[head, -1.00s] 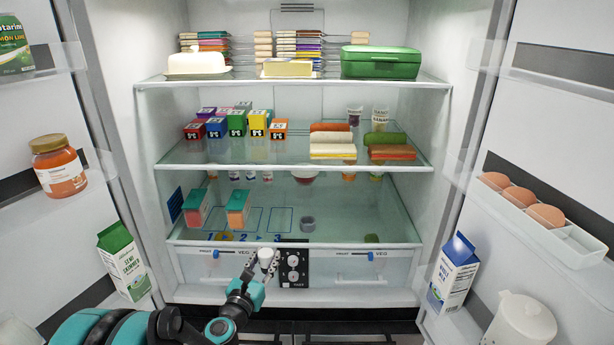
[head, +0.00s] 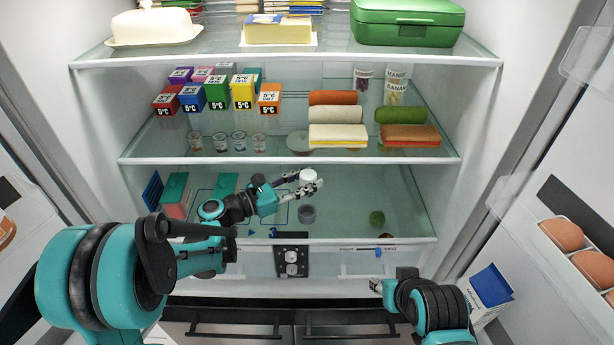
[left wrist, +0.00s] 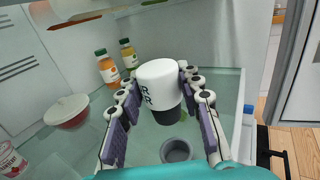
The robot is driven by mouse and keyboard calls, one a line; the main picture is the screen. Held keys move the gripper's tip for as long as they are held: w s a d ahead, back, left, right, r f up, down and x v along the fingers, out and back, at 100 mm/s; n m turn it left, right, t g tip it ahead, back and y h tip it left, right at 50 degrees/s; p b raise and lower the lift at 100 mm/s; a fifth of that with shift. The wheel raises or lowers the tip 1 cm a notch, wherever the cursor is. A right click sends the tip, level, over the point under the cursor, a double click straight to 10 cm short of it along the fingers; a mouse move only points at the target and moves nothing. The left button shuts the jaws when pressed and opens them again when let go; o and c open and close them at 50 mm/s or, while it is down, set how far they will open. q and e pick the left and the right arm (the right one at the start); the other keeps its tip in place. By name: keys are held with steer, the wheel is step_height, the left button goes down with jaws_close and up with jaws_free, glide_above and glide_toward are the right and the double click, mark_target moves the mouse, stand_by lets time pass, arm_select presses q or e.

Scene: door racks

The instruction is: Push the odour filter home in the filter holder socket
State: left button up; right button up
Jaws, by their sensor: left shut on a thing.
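The odour filter (head: 308,176) is a small white cylinder. In the left wrist view it (left wrist: 160,80) shows a dark lower part and black letters on its side. My left gripper (head: 305,187) is shut on it and holds it inside the fridge, above the bottom shelf. The filter holder socket (head: 307,213) is a grey round cup on that shelf. In the left wrist view the socket (left wrist: 176,150) shows open and empty, below and apart from the filter. My right gripper (head: 382,286) is low at the front, and its fingers are too small to read.
The glass middle shelf (head: 290,160) is above my left gripper. Bottles (left wrist: 107,68) stand beyond the filter.

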mark_target(306, 196)
arm_select(q)
steer(key=shift+a+f+m+g+h+b, duration=0.15)
steer(key=shift+f+m+g+h+b, duration=0.1)
steer(key=shift+m+g+h+b, duration=0.35)
step_height(306, 196, down, 5)
steer(key=b, duration=0.4)
steer(key=shift+f, duration=0.15)
steer(key=shift+b, duration=0.45)
stand_by(1.2)
steer(key=shift+f+b, duration=1.8)
steer(key=shift+f, duration=0.2)
steer(key=o, duration=1.2)
steer(key=shift+r, duration=0.1)
